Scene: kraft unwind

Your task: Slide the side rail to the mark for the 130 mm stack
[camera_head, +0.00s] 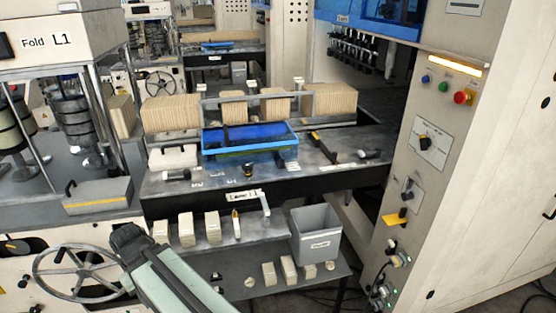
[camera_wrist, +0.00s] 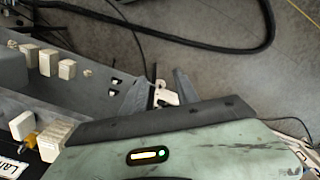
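A grey metal rail frame (camera_head: 245,97) with upright posts stands at the back of the work table, among stacks of brown kraft sheets (camera_head: 171,114). I cannot tell for sure that it is the side rail. A black-and-yellow piece (camera_head: 327,147) lies on the table to its right. No 130 mm mark is readable. My arm enters from the bottom in the head view, away from the rail, and its gripper end is not clear there. In the wrist view my gripper (camera_wrist: 163,92) shows two grey fingers apart, with a small white part between them. The rail is not in the wrist view.
A blue tray (camera_head: 250,138) sits in front of the rail. A grey bin (camera_head: 315,238) and shelves with pale blocks (camera_head: 213,229) are below. A handwheel (camera_head: 77,273) is at left, a control cabinet (camera_head: 440,140) at right. A black cable (camera_wrist: 215,48) crosses the floor.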

